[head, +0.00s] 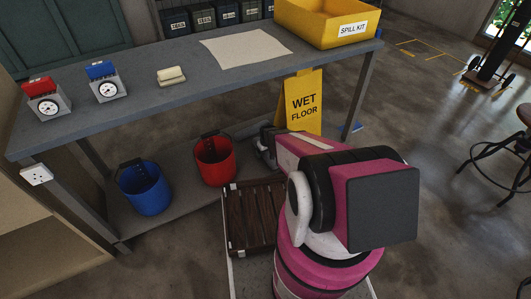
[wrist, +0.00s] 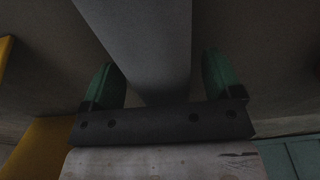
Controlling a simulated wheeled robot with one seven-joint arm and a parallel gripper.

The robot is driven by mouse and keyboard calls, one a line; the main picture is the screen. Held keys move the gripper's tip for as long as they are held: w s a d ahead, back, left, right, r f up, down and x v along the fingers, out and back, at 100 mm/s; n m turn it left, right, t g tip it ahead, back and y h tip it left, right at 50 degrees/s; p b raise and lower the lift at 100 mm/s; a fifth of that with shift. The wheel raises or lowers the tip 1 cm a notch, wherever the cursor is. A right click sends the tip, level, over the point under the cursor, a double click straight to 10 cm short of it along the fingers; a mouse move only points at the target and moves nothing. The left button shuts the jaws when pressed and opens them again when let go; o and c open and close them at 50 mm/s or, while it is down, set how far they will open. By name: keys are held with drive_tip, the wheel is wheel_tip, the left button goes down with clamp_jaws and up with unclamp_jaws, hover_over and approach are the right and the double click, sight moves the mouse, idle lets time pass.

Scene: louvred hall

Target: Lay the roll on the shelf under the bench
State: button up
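The bench (head: 150,72) has a grey lower shelf (head: 185,205) with two buckets on it. My gripper (head: 262,150) is low by the right part of that shelf, partly hidden behind my pink arm. In the wrist view its two green fingers (wrist: 163,80) stand apart, with gaps visible between them and a broad grey strip (wrist: 140,35). The strip runs behind the fingers; I cannot tell whether it is part of the bench. I see nothing clamped between the fingers. I cannot make out a roll in either view.
A blue bucket (head: 146,188) and a red bucket (head: 215,160) stand on the shelf. A yellow wet floor sign (head: 301,103) stands beyond my gripper. A dark slatted wooden piece (head: 254,222) lies in front of the shelf. A yellow spill kit bin (head: 315,20) is on the benchtop.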

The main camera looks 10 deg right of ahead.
wheel_tip(320, 180, up, 12)
drive_tip(key=s, duration=0.1)
drive_tip(key=shift+s+d, duration=0.15)
drive_tip(key=shift+d, duration=0.1)
idle(0.4)
drive_tip(key=shift+r, duration=0.1)
